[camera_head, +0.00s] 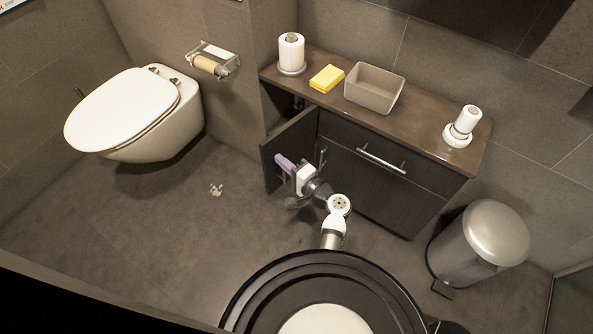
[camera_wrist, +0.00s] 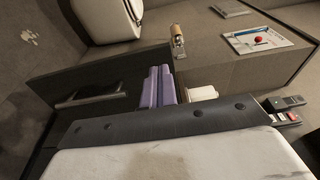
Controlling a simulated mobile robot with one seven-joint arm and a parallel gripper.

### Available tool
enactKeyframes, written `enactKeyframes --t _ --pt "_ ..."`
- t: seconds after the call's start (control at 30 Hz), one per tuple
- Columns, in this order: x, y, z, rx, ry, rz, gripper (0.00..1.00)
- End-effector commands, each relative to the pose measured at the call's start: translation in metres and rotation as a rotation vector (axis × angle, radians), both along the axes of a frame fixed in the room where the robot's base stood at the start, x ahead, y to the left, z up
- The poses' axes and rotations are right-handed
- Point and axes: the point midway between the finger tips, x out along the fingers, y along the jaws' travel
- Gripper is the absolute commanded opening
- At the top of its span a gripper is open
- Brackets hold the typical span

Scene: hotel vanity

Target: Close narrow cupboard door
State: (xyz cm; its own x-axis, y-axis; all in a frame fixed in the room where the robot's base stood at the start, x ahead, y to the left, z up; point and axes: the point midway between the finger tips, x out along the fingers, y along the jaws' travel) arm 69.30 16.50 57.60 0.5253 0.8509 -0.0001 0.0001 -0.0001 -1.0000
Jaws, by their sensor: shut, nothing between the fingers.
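The narrow cupboard door (camera_head: 291,142) is a dark panel at the left end of the vanity cabinet. It stands open, swung outward from the cabinet front. In the wrist view, the dark panel (camera_wrist: 125,68) with a bar handle (camera_wrist: 90,97) lies left of my fingers. My gripper (camera_head: 284,163) has purple fingers and is shut and empty, in front of the door's outer face in the head view. The fingers also show in the wrist view (camera_wrist: 158,84). I cannot tell whether they touch the door. My gripper hides part of the door's lower half.
The cabinet front (camera_head: 385,185) with a bar handle (camera_head: 381,159) is right of the door. The countertop (camera_head: 425,125) holds a paper roll, yellow sponge, basin and white dispenser. A toilet (camera_head: 135,115) stands left, a metal bin (camera_head: 480,245) right. Floor (camera_head: 170,230) left of my arm is mostly clear.

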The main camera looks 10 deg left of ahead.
Motion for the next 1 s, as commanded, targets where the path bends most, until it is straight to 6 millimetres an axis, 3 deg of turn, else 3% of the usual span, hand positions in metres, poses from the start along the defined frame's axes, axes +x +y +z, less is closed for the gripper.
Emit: enactKeyframes --t 0.1,0.3,0.77,1.0 --pt "0.011 0.018 0.002 0.001 0.001 0.002 0.0" --pt "0.021 0.034 0.001 0.0 0.0 0.001 0.0" --pt "0.023 0.037 0.0 0.0 0.0 -0.002 0.0" --pt "0.028 0.049 -0.002 -0.002 0.001 -0.048 0.0"
